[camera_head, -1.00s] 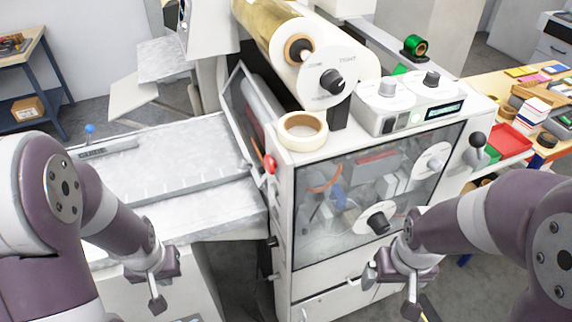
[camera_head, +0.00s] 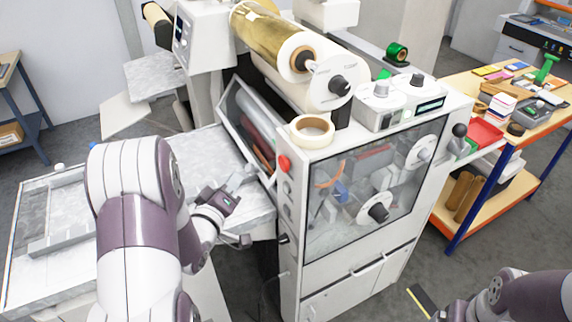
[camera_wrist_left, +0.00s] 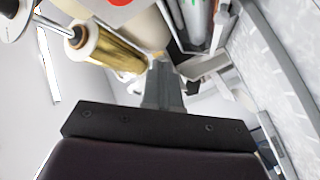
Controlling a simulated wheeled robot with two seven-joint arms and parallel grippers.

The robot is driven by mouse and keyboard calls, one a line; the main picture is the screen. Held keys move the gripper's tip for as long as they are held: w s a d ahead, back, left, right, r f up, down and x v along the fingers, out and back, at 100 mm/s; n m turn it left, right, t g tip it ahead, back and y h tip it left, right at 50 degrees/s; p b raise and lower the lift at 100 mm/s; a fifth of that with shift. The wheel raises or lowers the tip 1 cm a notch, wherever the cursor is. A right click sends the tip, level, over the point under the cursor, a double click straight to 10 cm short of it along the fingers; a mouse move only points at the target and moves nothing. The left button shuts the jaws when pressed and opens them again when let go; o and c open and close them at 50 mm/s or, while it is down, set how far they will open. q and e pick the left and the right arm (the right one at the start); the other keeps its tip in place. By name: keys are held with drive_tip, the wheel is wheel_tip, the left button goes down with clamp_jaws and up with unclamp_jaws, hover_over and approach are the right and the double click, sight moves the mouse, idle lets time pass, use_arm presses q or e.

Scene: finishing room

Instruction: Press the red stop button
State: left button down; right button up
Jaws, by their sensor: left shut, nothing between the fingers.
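The red stop button (camera_head: 284,163) is a round red knob on the left front edge of the white machine (camera_head: 330,262), above a column of smaller controls. My left gripper (camera_head: 244,176) is shut and empty, to the left of the button and apart from it, over the grey feed table. In the left wrist view the shut fingers (camera_wrist_left: 162,68) point toward the gold roll, and a red round piece (camera_wrist_left: 120,2), likely the button, is cut by the top edge. My right gripper (camera_head: 440,314) is at the bottom edge, mostly cut off, far from the button.
A tape roll (camera_head: 312,131) lies on the machine top, behind the button. A tilted clear guard (camera_head: 246,125) stands just behind my left gripper. The gold foil roll (camera_head: 270,38) is above. A workbench (camera_head: 540,120) with small items is at the right.

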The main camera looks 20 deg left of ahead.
sight(286, 163)
use_arm(q)
drive_tip(key=w+d, duration=0.5)
drive_tip(key=w, duration=0.1)
drive_tip(key=shift+w+d+b, duration=0.25)
drive_tip(key=shift+d+b, duration=0.1)
drive_tip(key=shift+b, duration=0.05)
use_arm(e)
drive_tip(key=shift+s+f, duration=0.15)
drive_tip(key=shift+f, duration=0.25)
idle(1.7)
use_arm(q)
drive_tip(key=shift+w+d, duration=0.3)
use_arm(e)
drive_tip(key=shift+f, duration=0.15)
use_arm(q)
drive_tip(key=shift+w+d+b, duration=0.25)
drive_tip(key=shift+w+b, duration=0.05)
drive_tip(key=shift+b, duration=0.05)
use_arm(e)
drive_tip(key=shift+f, duration=0.2)
idle(0.3)
use_arm(q)
drive_tip(key=shift+s+a, duration=0.5)
drive_tip(key=shift+s, duration=0.15)
